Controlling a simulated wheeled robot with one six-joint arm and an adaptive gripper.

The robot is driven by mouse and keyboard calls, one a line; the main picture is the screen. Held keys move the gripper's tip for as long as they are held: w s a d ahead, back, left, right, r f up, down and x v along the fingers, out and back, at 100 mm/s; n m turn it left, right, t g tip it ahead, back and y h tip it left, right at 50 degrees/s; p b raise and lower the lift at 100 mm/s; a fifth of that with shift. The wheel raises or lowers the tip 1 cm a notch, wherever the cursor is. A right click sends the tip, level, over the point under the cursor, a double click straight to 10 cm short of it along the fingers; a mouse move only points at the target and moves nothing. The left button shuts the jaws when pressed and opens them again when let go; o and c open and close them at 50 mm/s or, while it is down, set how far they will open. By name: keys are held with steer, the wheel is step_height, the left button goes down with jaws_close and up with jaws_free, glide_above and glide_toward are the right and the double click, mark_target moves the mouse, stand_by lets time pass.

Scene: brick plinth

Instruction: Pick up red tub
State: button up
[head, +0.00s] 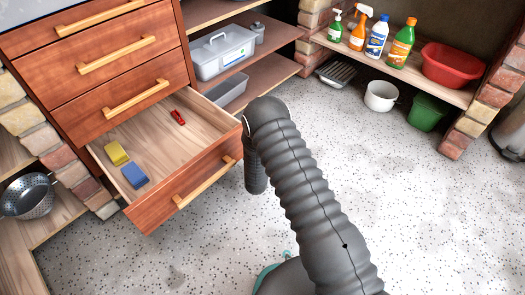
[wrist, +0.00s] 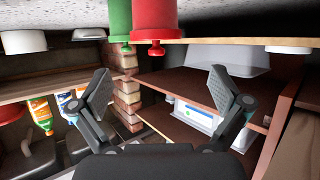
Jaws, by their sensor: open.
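The red tub (head: 452,66) is a wide, open basin on the wooden shelf at the upper right of the head view, right of the bottles. In the wrist view, which looks upside down, a red shape at the left edge (wrist: 10,110) appears to be part of it. My gripper (wrist: 160,92) is open and empty, its two dark fingers spread wide in front of the shelves. The fingers are hidden behind my arm in the head view. The gripper is well apart from the tub.
A drawer (head: 165,145) stands open with a small red car, a yellow block and a blue block. Several bottles (head: 377,36) stand beside the tub. A white pot (head: 381,96) and green bin (head: 427,112) sit below. Brick pillars flank the shelf.

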steer(key=shift+d+f+b+x, duration=0.15)
steer(key=shift+b+x, duration=0.15)
steer(key=shift+x, duration=1.95)
steer(key=shift+d+f+b+x, duration=0.15)
steer(key=shift+b+x, duration=0.15)
steer(key=shift+x, duration=2)
steer(key=shift+s, duration=0.1)
steer(key=c, duration=1.1)
